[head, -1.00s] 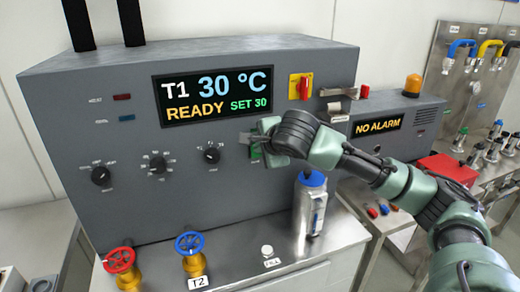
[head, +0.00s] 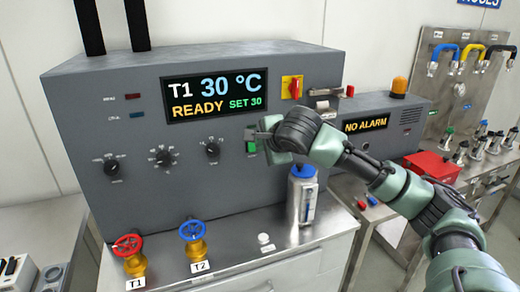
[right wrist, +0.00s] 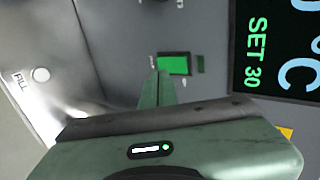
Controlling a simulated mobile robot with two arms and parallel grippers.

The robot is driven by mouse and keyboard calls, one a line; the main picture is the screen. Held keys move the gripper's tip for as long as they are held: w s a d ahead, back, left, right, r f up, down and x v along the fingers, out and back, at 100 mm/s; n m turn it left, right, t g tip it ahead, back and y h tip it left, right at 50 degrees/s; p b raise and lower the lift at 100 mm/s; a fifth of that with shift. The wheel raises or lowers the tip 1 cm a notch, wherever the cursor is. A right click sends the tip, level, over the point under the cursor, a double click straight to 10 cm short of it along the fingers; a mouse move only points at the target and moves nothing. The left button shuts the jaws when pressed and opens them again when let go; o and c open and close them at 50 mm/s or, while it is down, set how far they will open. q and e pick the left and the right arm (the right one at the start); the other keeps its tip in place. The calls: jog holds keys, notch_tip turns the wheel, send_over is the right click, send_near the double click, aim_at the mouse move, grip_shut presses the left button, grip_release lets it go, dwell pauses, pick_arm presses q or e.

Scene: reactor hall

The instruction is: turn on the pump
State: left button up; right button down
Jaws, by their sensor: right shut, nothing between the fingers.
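The grey control cabinet has a green rocker switch (head: 251,147) low on its front, right of the knobs. The switch also shows in the right wrist view (right wrist: 173,65), bright green in a dark frame. I cannot read its label. My right gripper (head: 257,136) is shut and empty, with its fingers close to the switch in the head view. In the right wrist view the shut fingertips (right wrist: 160,78) are at the switch's edge; I cannot tell whether they touch. The display (head: 216,98) reads T1 30 °C, READY, SET 30. My left gripper is out of view.
A red-yellow rotary switch (head: 293,88) is above right. A blue-capped bottle (head: 302,195) stands on the steel bench below my right arm. Red (head: 128,247) and blue (head: 192,233) valves and a white button (head: 263,239) are along the bench. An alarm box (head: 370,128) reads NO ALARM.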

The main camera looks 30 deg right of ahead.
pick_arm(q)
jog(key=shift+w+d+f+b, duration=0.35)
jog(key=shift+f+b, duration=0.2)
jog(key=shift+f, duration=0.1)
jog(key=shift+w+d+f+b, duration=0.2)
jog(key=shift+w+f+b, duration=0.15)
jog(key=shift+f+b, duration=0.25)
pick_arm(e)
jog(key=d+v, duration=0.1)
jog(key=v, duration=0.6)
jog(key=shift+s+a+r, duration=0.15)
jog(key=shift+a+r, duration=0.1)
